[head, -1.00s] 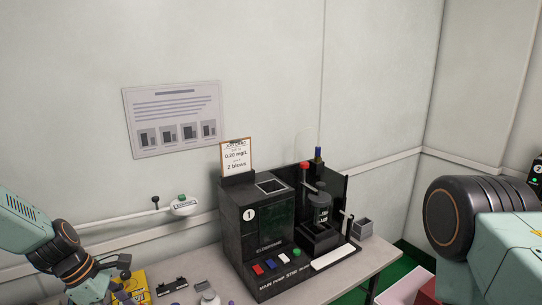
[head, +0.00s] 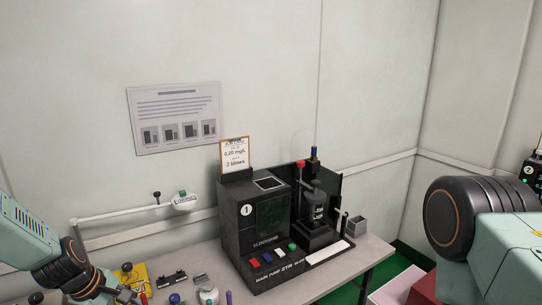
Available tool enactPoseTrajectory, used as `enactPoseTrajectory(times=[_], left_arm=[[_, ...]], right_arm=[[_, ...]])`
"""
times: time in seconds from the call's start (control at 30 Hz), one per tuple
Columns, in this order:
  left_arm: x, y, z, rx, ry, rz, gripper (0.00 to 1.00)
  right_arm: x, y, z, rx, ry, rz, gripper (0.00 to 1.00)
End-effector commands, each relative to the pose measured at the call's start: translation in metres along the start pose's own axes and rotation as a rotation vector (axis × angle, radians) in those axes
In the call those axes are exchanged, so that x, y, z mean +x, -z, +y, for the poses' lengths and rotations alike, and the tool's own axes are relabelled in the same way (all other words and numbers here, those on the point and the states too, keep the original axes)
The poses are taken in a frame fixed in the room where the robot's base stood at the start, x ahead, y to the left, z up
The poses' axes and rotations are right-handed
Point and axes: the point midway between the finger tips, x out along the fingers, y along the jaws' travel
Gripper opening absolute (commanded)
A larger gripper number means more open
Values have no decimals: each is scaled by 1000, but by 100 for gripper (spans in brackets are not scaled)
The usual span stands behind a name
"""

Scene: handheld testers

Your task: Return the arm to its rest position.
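My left arm comes in from the left and reaches down to the lower left corner. Its gripper lies at or below the bottom edge, so its fingers cannot be made out. My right arm shows only as a large dark joint and pale green link at the right edge; its gripper is out of view. A black test station (head: 265,225) marked 1 stands on the grey table (head: 343,272), with coloured buttons on its front and a red-topped lever (head: 300,164) beside a dark cylinder (head: 318,205).
A yellow item (head: 133,275), a black rack (head: 172,279) and a white round-topped item (head: 208,294) lie on the table near my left arm. A small grey bin (head: 356,226) stands right of the station. A wall-mounted white bar (head: 125,213) runs above the table.

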Motion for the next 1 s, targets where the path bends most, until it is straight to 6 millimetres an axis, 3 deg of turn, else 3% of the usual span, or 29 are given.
enactPoseTrajectory(times=[0.17,0.27,0.4,0.53,0.7,0.8,1.0], left_arm=[[48,-27,-57,388,24,97,54],[75,-49,-104,640,61,132,54],[107,-86,-184,972,133,127,54],[124,-118,-260,1189,204,64,54],[132,-146,-342,1286,311,-66,54],[139,-151,-364,1307,345,-103,54],[142,-152,-374,1308,361,-120,54]], right_arm=[[21,0,0,0,0,0,39],[37,0,0,1,0,0,39],[64,0,0,1,0,0,39],[89,0,1,0,0,0,39],[114,0,1,0,0,0,39],[123,0,1,1,0,0,39],[125,0,1,1,0,0,39]])
